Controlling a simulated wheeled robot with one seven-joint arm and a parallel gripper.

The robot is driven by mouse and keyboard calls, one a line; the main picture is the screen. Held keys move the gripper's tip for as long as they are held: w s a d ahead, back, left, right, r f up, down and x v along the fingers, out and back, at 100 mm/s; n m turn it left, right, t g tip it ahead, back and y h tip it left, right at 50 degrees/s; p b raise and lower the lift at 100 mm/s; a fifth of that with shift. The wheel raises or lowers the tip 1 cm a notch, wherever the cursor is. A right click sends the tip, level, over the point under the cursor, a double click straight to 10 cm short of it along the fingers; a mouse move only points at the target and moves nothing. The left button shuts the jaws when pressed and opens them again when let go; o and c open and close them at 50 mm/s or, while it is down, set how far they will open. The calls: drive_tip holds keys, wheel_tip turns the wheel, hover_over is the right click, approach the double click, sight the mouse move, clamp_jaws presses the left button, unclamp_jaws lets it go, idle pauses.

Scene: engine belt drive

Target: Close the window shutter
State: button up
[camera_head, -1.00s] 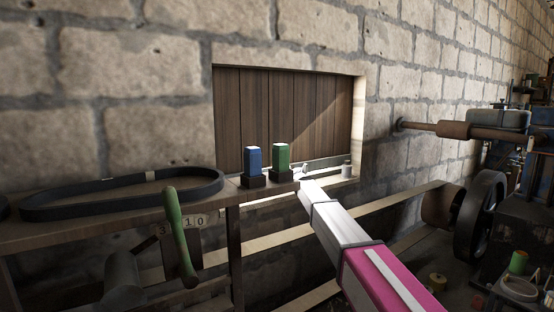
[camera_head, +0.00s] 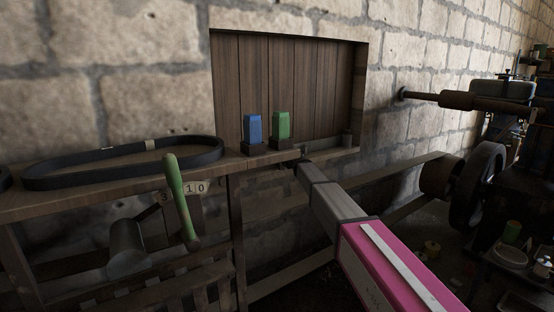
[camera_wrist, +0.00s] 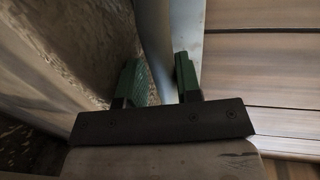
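The window shutter (camera_head: 300,85) is a panel of dark vertical wooden planks that fills the wall opening in the head view. No bright gap shows along its edges. My gripper (camera_head: 303,161) is at the sill below the shutter's lower part, small and dark there. In the wrist view, the green fingers of my gripper (camera_wrist: 161,82) stand apart, with a pale grey strip seen between and beyond them. I cannot tell whether they touch it. The shutter's planks (camera_wrist: 265,80) fill the right of that view.
A blue block (camera_head: 253,128) and a green block (camera_head: 281,125) stand on the wooden shelf (camera_head: 95,195), beside a black belt (camera_head: 60,181). Belt-drive machinery (camera_head: 480,185) stands at right.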

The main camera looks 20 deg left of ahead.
drive_tip(key=shift+s, duration=0.1)
drive_tip(key=v, duration=1)
drive_tip(key=shift+s+d, duration=0.15)
drive_tip(key=shift+d, duration=0.15)
